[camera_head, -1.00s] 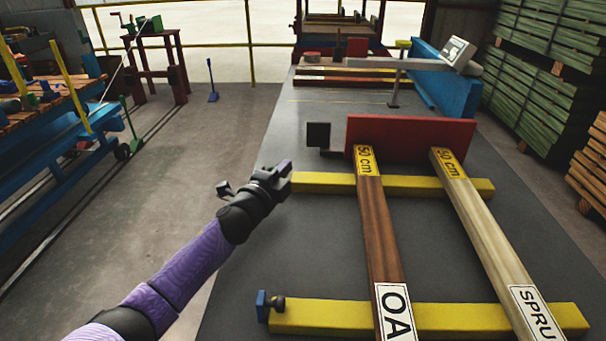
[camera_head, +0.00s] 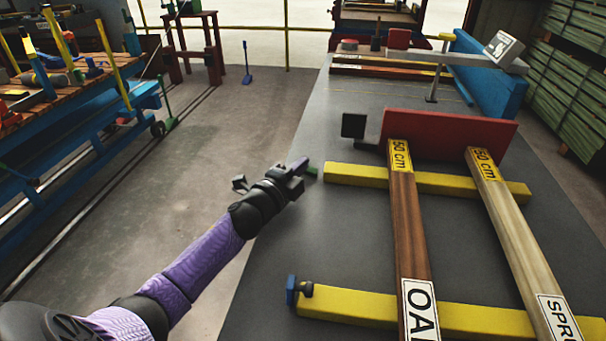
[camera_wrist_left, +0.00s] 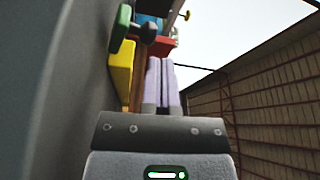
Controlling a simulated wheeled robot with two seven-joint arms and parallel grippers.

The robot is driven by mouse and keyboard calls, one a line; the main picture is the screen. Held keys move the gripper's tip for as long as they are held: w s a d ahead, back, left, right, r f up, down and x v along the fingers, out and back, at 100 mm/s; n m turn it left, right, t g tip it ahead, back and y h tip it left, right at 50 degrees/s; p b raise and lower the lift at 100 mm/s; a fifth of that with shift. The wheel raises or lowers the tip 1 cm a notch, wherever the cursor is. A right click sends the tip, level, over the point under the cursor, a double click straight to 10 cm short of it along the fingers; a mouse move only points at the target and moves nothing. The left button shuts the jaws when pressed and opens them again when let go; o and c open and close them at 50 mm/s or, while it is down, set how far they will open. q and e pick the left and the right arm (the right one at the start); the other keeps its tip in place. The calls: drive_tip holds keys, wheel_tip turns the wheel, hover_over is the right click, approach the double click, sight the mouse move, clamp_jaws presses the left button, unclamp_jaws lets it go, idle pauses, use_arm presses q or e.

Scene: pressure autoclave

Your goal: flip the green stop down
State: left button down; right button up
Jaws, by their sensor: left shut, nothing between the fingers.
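The green stop (camera_head: 312,172) shows as a small green patch at the left end of the far yellow bar (camera_head: 430,183), partly hidden by my left gripper. In the left wrist view the green stop (camera_wrist_left: 122,28) is a rounded plate with a dark knob (camera_wrist_left: 146,31) beside it, near the end of the yellow bar (camera_wrist_left: 122,72). My left gripper (camera_head: 303,166) is shut and empty, just left of the bar's end. Its pale fingers (camera_wrist_left: 160,82) lie together to the right of the stop in the wrist view. I cannot tell whether they touch it. My right gripper is not in view.
Two boards, a dark one (camera_head: 411,230) and a pale one (camera_head: 512,225), lie across both yellow bars against a red plate (camera_head: 455,135). A blue stop (camera_head: 291,290) stands at the near bar's left end.

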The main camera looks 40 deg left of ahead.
use_arm(q)
drive_tip(key=s+p, duration=0.2)
drive_tip(key=s, duration=0.5)
drive_tip(key=shift+s+d, duration=0.1)
drive_tip(key=shift+s+f, duration=0.1)
drive_tip(key=shift+s, duration=0.05)
